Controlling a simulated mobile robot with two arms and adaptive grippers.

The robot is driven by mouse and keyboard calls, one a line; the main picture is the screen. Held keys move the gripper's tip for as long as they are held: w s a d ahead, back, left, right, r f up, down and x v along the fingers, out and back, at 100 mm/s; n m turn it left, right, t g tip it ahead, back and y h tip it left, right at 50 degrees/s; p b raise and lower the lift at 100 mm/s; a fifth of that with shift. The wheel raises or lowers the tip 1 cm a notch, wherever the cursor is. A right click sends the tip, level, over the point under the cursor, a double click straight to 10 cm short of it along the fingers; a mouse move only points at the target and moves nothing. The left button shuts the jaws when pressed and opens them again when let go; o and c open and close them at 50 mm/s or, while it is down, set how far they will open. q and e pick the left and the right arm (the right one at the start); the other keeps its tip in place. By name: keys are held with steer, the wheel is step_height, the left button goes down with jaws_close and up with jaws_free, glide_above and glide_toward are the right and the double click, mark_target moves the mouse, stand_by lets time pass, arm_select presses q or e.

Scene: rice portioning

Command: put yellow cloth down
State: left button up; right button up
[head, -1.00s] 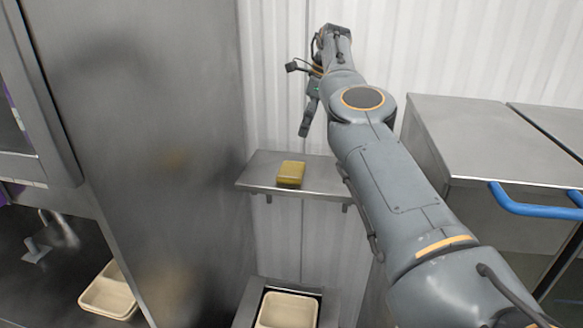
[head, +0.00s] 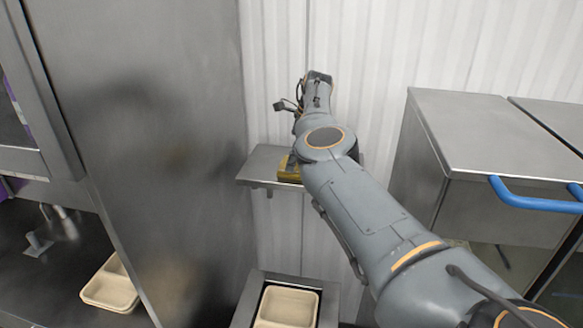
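The yellow cloth (head: 287,174) is a small folded block on the small steel wall shelf (head: 262,168). Its right and upper parts are covered by my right arm. My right arm comes in from the lower right and its wrist is above the shelf, right over the cloth. The fingers of my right gripper are hidden behind the arm, so I cannot tell whether they touch the cloth or are open or shut. My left gripper is not in view.
A beige tray (head: 286,308) sits in a steel holder below the shelf. Another beige container (head: 110,288) is on the dark counter at left. A tall steel panel (head: 150,130) stands left of the shelf. A steel cabinet (head: 480,135) with a blue handle (head: 535,204) is at right.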

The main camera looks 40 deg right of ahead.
steer(key=shift+w+f, duration=0.25)
steer(key=shift+f, duration=0.25)
steer(key=shift+s+r, duration=0.1)
steer(key=shift+s, duration=0.05)
steer(key=c, duration=0.8)
steer(key=shift+r+b, duration=0.8)
steer(key=shift+b, duration=0.25)
steer(key=s+a+r+b, duration=0.8)
steer(key=s+r+b, duration=0.3)
steer(key=b, duration=0.1)
steer(key=shift+a+r+b, duration=0.25)
steer(key=shift+a+b, duration=0.05)
steer(key=shift+a, duration=0.1)
